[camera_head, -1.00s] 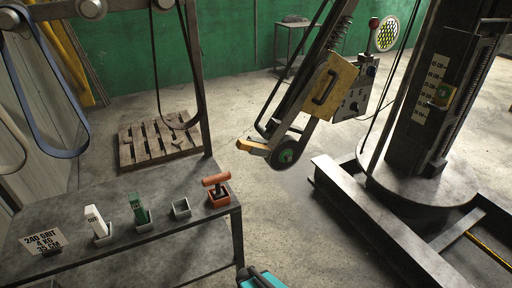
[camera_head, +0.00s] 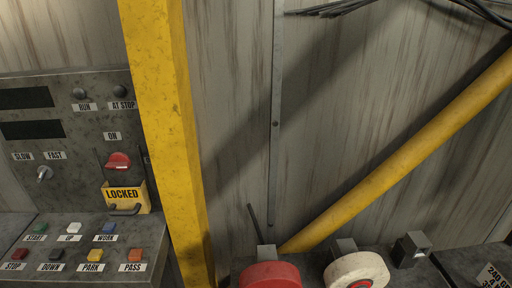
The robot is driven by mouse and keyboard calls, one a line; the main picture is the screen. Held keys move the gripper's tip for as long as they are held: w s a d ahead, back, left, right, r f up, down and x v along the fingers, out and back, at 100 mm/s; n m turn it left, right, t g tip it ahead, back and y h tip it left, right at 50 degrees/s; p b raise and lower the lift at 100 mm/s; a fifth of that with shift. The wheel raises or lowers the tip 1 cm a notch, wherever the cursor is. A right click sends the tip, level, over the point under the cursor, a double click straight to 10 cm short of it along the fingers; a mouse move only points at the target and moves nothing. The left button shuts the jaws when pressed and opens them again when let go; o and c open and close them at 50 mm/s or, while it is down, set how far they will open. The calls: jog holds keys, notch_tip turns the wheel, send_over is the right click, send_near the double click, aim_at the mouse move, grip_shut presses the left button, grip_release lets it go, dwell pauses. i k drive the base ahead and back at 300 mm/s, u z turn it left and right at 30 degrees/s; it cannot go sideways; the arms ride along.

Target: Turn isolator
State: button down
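The isolator is a red rotary knob (camera_head: 118,160) on the grey control panel (camera_head: 75,108) at the left, below a label reading ON. A yellow piece marked LOCKED (camera_head: 123,195) sits just below the knob, with a dark handle or bar at its lower edge. I cannot tell whether the yellow piece is fixed to the knob. My gripper is not in view.
A yellow post (camera_head: 166,120) stands just right of the panel. Push buttons (camera_head: 95,255) with labels fill the sloped console below. A red wheel (camera_head: 270,276) and a white wheel (camera_head: 356,271) are at the bottom. A yellow diagonal brace (camera_head: 400,155) crosses the right.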

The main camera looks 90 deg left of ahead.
aim_at(117, 161)
jog(key=u, duration=4.3)
jog(key=i, duration=0.1)
jog(key=z, duration=2.9)
jog(key=k, duration=0.25)
jog(key=u, duration=2.3)
jog(key=i, duration=0.6)
jog(key=u, duration=0.1)
